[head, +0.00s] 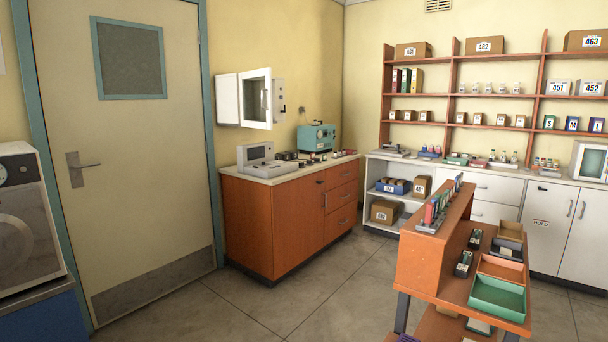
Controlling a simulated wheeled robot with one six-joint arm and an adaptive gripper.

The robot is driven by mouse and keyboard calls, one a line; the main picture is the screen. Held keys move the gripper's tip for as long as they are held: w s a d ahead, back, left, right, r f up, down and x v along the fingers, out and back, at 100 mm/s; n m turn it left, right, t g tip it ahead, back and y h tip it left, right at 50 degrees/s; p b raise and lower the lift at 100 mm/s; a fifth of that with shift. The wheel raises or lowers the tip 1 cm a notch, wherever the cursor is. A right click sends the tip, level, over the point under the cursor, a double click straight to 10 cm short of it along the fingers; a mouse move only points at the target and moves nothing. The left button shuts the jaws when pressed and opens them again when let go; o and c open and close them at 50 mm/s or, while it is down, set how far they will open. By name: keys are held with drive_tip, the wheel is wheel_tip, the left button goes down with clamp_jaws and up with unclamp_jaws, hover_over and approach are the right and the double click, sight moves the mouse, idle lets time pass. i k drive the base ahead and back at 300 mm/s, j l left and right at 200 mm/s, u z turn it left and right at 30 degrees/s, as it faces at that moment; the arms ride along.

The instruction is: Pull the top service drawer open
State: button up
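An orange wooden cabinet (262,215) with a pale countertop stands against the wall in the middle. Its right side has a stack of drawers with dark handles. The top drawer (335,177) of that stack looks shut, flush with the front. A white counter unit at the back right also has a top drawer (478,184), which looks shut. I cannot tell from the picture which of these is called the service drawer. My gripper is not in view.
An orange rack (425,252) with trays, including a green tray (497,297), stands in the right foreground. Grey tiled floor (325,295) is clear before the orange cabinet. A wall cabinet door (255,98) hangs open above. A closed door (135,200) is at left.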

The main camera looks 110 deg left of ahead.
sight(341, 174)
drive_tip(key=u, duration=3.45)
drive_tip(key=i+j+u, duration=0.2)
drive_tip(key=i+u, duration=0.15)
drive_tip(key=i, duration=0.2)
drive_tip(key=i+u, duration=0.3)
drive_tip(key=i, duration=0.2)
drive_tip(key=i+j+u, duration=0.2)
drive_tip(key=i, duration=1.35)
drive_tip(key=i+l+z, duration=0.15)
drive_tip(key=i+z, duration=0.7)
drive_tip(key=i, duration=0.15)
drive_tip(key=i+j+z, duration=0.2)
drive_tip(key=i+z, duration=0.2)
drive_tip(key=i+l+z, duration=0.15)
drive_tip(key=i+z, duration=0.25)
drive_tip(key=i, duration=0.3)
drive_tip(key=i+j+z, duration=0.1)
drive_tip(key=i+z, duration=0.35)
drive_tip(key=i, duration=0.3)
drive_tip(key=i+u, duration=0.35)
drive_tip(key=i, duration=0.15)
drive_tip(key=i+l+u, duration=0.25)
drive_tip(key=i+u, duration=0.15)
drive_tip(key=i+l+u, duration=0.35)
drive_tip(key=i, duration=0.2)
drive_tip(key=i+l+u, duration=0.4)
